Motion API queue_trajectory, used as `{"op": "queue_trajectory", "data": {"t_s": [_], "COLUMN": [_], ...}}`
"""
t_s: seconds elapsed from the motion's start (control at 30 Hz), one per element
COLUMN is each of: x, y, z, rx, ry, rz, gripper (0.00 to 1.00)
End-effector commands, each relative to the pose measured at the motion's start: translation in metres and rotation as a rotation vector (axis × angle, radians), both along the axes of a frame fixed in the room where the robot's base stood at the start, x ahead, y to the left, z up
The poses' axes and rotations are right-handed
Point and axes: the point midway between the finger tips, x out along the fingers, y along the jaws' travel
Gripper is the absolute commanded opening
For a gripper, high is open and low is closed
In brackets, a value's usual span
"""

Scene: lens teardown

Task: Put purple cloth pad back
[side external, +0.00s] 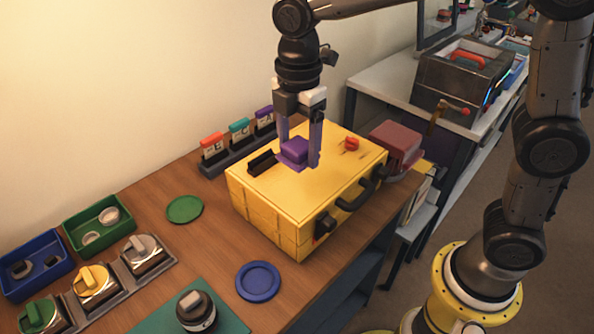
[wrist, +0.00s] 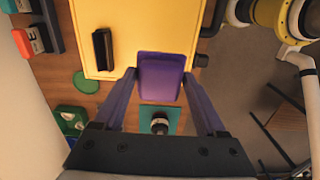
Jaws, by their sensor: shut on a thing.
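The purple cloth pad (side external: 294,149) is held between the two fingers of my gripper (side external: 300,160), above the top of the yellow case (side external: 265,200). In the wrist view the pad (wrist: 160,77) sits between the fingertips of my gripper (wrist: 159,82), with the yellow case (wrist: 135,25) beneath and beyond it. My gripper is shut on the pad. Whether the pad touches the case lid cannot be told for sure. A black handle-like piece (side external: 261,163) and a red knob (side external: 351,143) are on the lid.
A rack of labelled cards (side external: 238,135) stands behind the case. A green disc (side external: 184,209) and a blue dish (side external: 258,281) lie on the wooden table. Green (side external: 75,239) and blue (side external: 12,293) bins stand at left. A reddish block (side external: 396,145) is right of the case.

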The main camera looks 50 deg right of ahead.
Motion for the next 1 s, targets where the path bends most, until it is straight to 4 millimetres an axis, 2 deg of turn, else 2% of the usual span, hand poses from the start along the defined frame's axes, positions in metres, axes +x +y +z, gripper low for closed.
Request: {"op": "queue_trajectory", "data": {"t_s": [0.17, 0.27, 0.37, 0.47, 0.6, 0.73, 0.9, 1.0], "x": [0.000, 0.007, 0.025, 0.050, 0.082, 0.101, 0.106, 0.103], "y": [0.000, 0.002, 0.011, 0.033, 0.072, 0.109, 0.140, 0.147], "z": [0.000, 0.005, 0.008, 0.002, -0.021, -0.049, -0.084, -0.097], "rx": [0.000, 0.001, 0.000, -0.001, -0.003, -0.002, -0.002, -0.002], "ry": [0.000, -0.002, 0.001, 0.003, 0.005, 0.004, 0.003, 0.003], "rz": [-0.008, -0.036, -0.064, -0.082, -0.083, -0.065, -0.022, -0.008], "gripper": [0.22, 0.22, 0.22, 0.22, 0.22, 0.22, 0.22, 0.22]}}
